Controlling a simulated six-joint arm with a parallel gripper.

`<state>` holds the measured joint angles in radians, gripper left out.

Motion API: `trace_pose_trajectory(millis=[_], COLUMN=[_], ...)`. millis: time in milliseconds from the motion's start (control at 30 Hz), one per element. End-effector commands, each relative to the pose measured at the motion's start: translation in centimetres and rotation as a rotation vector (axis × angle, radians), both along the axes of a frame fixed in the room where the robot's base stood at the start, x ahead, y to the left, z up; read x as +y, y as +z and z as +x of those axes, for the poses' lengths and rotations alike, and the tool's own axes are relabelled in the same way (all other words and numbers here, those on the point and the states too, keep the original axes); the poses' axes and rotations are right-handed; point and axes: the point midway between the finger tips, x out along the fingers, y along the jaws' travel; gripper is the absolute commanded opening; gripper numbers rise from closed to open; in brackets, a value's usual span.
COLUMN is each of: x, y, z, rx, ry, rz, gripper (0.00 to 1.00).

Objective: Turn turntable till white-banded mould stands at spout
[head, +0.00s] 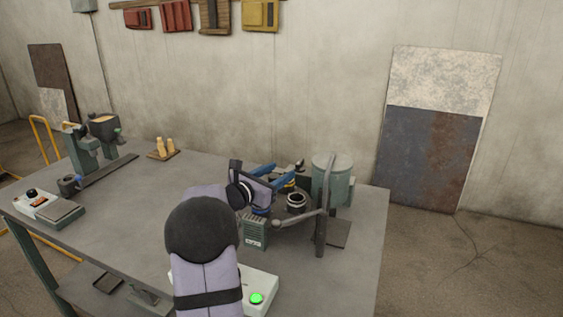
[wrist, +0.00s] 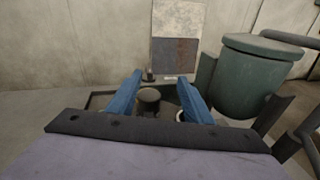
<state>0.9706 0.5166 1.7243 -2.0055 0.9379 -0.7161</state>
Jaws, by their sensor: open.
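My gripper (head: 284,174) is open, with its blue fingers reaching over the dark turntable (head: 278,227). In the wrist view the fingers of my gripper (wrist: 160,80) stand apart, with a dark round post or mould (wrist: 149,101) visible between them; I cannot tell whether they touch it. A pale rim (wrist: 181,116) shows beside the right finger, mostly hidden. A green vessel (head: 332,168) stands right of the turntable. Its spout is not clearly visible.
A dark upright bar (head: 322,225) and a curved arm stand in front of the vessel. A green vented box (head: 255,233) and a control box with a lit green button (head: 256,298) are nearer. The table's (head: 140,205) middle left is mostly clear.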

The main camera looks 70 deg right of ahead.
Motion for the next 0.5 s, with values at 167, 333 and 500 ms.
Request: trace_pose_trajectory(millis=[167,333,500], x=[2.0,2.7,2.9], y=[0.3,-1.3,-1.9], z=[1.5,2.4,2.6], rx=[0.051,0.113,0.134], ry=[-0.055,-0.061,-0.06], rz=[-0.074,-0.075,-0.07], gripper=[0.46,0.46,0.46])
